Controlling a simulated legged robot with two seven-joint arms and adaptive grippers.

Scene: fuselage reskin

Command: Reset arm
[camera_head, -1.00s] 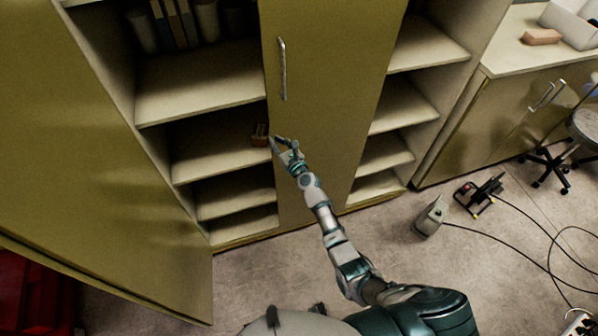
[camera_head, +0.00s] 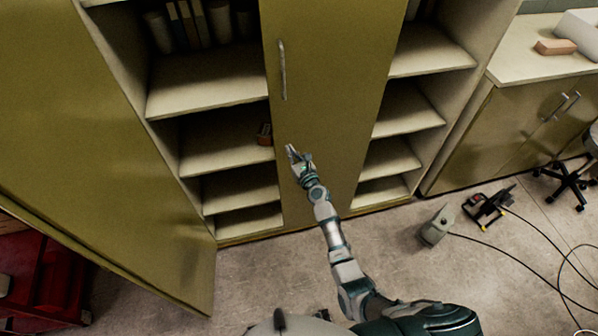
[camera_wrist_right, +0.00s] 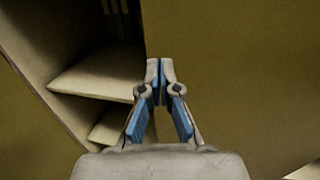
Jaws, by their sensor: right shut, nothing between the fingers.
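My right arm reaches up from the bottom of the head view. Its gripper (camera_head: 291,151) is shut and empty in front of the cabinet's yellow-green middle door (camera_head: 325,100). In the right wrist view the fingertips (camera_wrist_right: 160,68) meet with nothing between them, and the door and open shelves show behind them. A small brown-orange object (camera_head: 264,134) sits on a shelf (camera_head: 226,152) just left of the gripper, apart from it. My left gripper is not in view.
The cabinet's left door (camera_head: 100,160) stands wide open towards me. Books (camera_head: 190,22) stand on an upper shelf. A red object (camera_head: 45,275) is at the lower left. Grey equipment (camera_head: 437,225) and cables lie on the floor at right, near a wheeled stool (camera_head: 568,185).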

